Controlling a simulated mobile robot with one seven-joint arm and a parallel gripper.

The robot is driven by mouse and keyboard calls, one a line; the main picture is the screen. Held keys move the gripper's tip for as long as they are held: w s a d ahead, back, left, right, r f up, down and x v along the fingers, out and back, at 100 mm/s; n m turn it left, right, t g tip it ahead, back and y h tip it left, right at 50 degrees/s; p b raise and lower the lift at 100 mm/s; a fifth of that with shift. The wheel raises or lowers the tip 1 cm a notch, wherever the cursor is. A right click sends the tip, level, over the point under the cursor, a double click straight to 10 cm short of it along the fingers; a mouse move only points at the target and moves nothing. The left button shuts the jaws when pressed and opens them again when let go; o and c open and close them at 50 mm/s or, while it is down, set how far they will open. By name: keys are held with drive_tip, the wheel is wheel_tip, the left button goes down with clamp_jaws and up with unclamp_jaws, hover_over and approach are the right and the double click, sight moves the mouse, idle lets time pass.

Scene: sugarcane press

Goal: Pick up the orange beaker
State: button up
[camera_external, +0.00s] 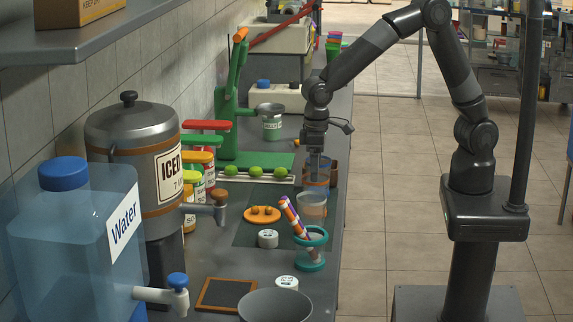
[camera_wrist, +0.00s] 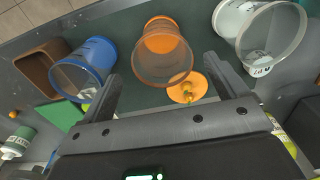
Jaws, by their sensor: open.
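The orange beaker (camera_wrist: 162,45) is see-through with an orange base. In the wrist view it is centred ahead of my gripper (camera_wrist: 163,72), seen at a slant. The open fingers show to either side of its rim, with nothing held; I cannot tell whether the rim is between them in depth. In the external view my gripper (camera_external: 316,164) points down over the right edge of the counter.
In the wrist view a blue beaker (camera_wrist: 88,68) and brown container (camera_wrist: 42,55) stand left, a whitish beaker (camera_wrist: 262,35) right. An orange dish (camera_wrist: 187,91) lies close by. A teal-based beaker (camera_external: 310,265) holds striped sticks. The green press (camera_external: 237,110) stands behind.

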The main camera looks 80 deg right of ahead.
wheel_tip(320, 180, down, 4)
drive_tip(key=shift+a+f, duration=0.1)
drive_tip(key=shift+a, duration=0.05)
drive_tip(key=shift+c, duration=0.3)
drive_tip(key=c, duration=1.3)
drive_tip(key=shift+o, duration=0.2)
